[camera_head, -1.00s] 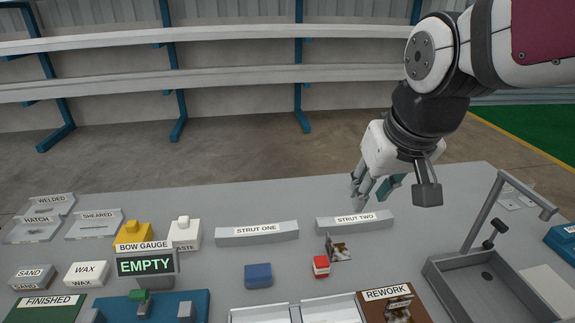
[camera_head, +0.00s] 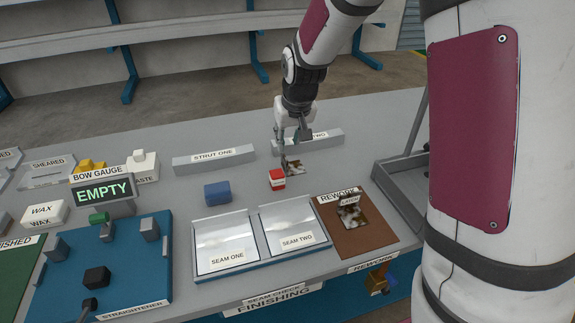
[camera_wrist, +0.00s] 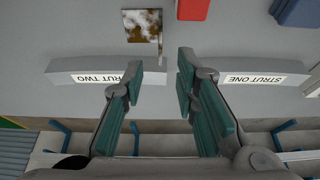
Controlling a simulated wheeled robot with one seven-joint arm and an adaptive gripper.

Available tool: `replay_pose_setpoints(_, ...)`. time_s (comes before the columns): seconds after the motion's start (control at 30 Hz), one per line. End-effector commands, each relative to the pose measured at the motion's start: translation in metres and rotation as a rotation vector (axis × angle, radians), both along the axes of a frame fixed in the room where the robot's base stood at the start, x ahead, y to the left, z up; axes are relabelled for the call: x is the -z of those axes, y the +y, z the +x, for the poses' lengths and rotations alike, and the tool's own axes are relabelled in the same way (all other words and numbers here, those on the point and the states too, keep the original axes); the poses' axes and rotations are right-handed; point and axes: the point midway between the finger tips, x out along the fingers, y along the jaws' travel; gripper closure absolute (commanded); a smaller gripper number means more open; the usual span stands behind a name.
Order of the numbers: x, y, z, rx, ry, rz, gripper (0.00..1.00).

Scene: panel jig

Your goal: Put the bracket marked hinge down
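A rusty, white-blotched bracket (camera_head: 295,168) stands on the bench in front of the strut marked STRUT TWO (camera_head: 318,138). It also shows in the wrist view (camera_wrist: 142,26), with a thin upright edge at its side. I can read no mark on it, so I cannot tell whether it is the hinge. My gripper (camera_head: 288,146) is just behind and above it, by the strut. In the wrist view my gripper (camera_wrist: 158,76) has its teal-padded fingers apart and nothing between them. The bracket lies beyond the fingertips.
A red block (camera_head: 277,180) and a blue block (camera_head: 217,193) are near. In front are trays SEAM ONE (camera_head: 226,245) and SEAM TWO (camera_head: 294,220), and the brown REWORK board (camera_head: 369,238) holding another rusty labelled piece. The STRUT ONE bar (camera_head: 214,159) is left; a grey tray (camera_head: 396,185) is right.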

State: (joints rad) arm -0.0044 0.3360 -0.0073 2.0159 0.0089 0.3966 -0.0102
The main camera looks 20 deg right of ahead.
Motion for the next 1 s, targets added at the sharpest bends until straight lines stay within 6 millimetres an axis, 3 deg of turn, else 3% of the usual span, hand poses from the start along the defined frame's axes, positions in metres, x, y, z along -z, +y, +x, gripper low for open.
replay_pose_setpoints(0.1, 0.023, 0.000, 0.008, 0.000, 0.004, 0.000, 0.72)
replay_pose_setpoints(0.47, 0.051, 0.000, 0.020, 0.000, 0.002, 0.000, 0.72)
replay_pose_setpoints(0.7, 0.082, 0.001, 0.033, 0.000, 0.003, 0.000, 0.72)
replay_pose_setpoints(1.0, 0.090, 0.001, 0.038, 0.000, -0.001, 0.000, 0.72)
